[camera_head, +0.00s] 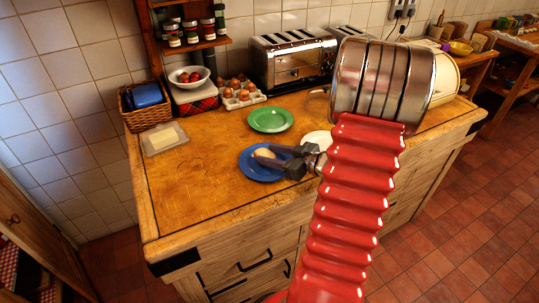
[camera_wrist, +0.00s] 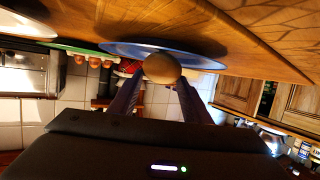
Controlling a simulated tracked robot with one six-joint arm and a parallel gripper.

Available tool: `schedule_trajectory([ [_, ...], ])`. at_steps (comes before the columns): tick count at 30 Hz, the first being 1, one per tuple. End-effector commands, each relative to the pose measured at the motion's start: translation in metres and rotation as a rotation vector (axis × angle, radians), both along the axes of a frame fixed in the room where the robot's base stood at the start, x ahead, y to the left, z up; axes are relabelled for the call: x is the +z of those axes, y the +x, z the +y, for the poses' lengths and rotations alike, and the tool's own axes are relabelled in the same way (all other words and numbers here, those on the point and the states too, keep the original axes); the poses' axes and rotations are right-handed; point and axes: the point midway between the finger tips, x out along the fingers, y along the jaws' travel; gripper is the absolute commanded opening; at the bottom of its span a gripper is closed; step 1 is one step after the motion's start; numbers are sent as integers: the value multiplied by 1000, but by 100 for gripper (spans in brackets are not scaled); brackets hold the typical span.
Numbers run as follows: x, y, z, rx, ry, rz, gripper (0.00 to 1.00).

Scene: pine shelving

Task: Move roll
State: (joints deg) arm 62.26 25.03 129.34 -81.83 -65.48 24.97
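The roll (camera_head: 264,153) is small, round and pale brown, on or just above the blue plate (camera_head: 249,172) on the wooden counter. My gripper (camera_head: 267,154) reaches in from the right, low over the plate, with one finger on each side of the roll. In the wrist view, the roll (camera_wrist: 162,68) sits between the tips of my gripper (camera_wrist: 161,77), with the blue plate (camera_wrist: 190,61) behind it. The fingers look very close to the roll; whether they press on it cannot be told.
A green plate (camera_head: 270,120) lies behind the blue plate, and a white plate (camera_head: 317,139) is partly hidden by my arm. A butter dish (camera_head: 164,139), a basket (camera_head: 146,115), eggs (camera_head: 240,96) and a toaster (camera_head: 292,60) stand farther back. The counter's front left is clear.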

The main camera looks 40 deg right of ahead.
Motion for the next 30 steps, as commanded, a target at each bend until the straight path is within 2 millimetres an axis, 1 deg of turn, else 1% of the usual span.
schedule_trajectory([
  [1,1,0,0,0,-1,-1,48],
  [6,2,0,0,1,-1,-3,60],
  [17,4,-2,-1,0,-2,-5,60],
  [23,10,-18,-4,-2,-2,-8,60],
  [30,20,-49,-9,-1,-4,-7,60],
])
